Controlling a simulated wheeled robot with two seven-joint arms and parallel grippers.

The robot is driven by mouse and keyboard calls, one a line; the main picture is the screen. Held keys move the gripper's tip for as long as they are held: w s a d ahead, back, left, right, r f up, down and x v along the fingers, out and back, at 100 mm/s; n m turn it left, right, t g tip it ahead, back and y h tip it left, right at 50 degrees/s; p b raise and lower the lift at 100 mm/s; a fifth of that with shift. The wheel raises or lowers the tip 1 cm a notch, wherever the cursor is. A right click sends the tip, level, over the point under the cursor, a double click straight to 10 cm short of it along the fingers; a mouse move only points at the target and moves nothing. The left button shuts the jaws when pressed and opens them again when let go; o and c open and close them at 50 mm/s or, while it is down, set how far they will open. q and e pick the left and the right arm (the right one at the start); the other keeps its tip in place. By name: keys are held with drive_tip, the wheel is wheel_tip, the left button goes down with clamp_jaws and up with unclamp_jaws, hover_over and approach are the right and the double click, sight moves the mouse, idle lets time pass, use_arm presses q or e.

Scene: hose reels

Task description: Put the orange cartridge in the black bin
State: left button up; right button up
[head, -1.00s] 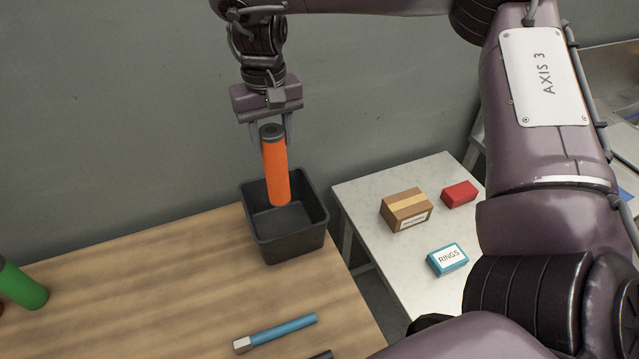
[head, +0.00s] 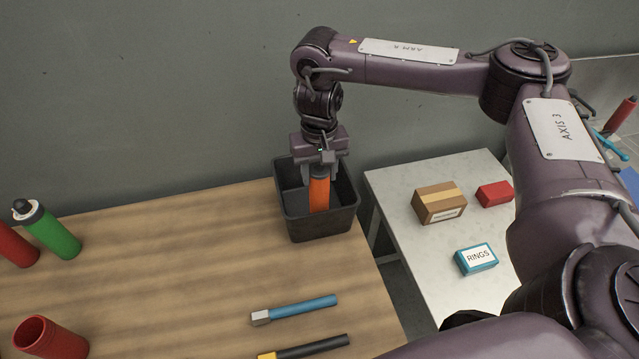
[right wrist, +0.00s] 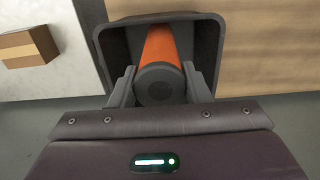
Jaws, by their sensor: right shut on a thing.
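The orange cartridge (head: 319,195) is upright, with its lower part inside the black bin (head: 325,224). The bin stands at the right back corner of the wooden table. My right gripper (head: 319,172) is above the bin, shut on the cartridge's dark top end. In the right wrist view the two fingers (right wrist: 158,88) are on either side of the cartridge's dark cap, and the orange body (right wrist: 160,45) runs into the bin (right wrist: 212,45). I cannot tell whether the cartridge touches the bin floor. My left gripper is not in view.
On the wooden table are a green cylinder (head: 56,234), red cylinders (head: 50,338), a blue-handled tool (head: 300,308) and a black-handled tool (head: 312,346). A pale side table (head: 405,185) holds a cardboard box (head: 438,204), a red box (head: 494,194) and a RINGS box (head: 476,259).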

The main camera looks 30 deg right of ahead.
wheel_tip(320, 180, down, 3)
drive_tip(key=shift+s+r+b, duration=0.1)
drive_tip(key=shift+r+b, duration=0.1)
drive_tip(key=shift+b, duration=0.1)
drive_tip(key=shift+f, duration=0.4)
drive_tip(key=shift+d, duration=0.1)
drive_tip(key=shift+f, duration=0.2)
drive_tip(key=o, duration=1.3)
wheel_tip(320, 180, up, 11)
drive_tip(key=shift+p, duration=0.7)
drive_tip(key=shift+r, duration=0.7)
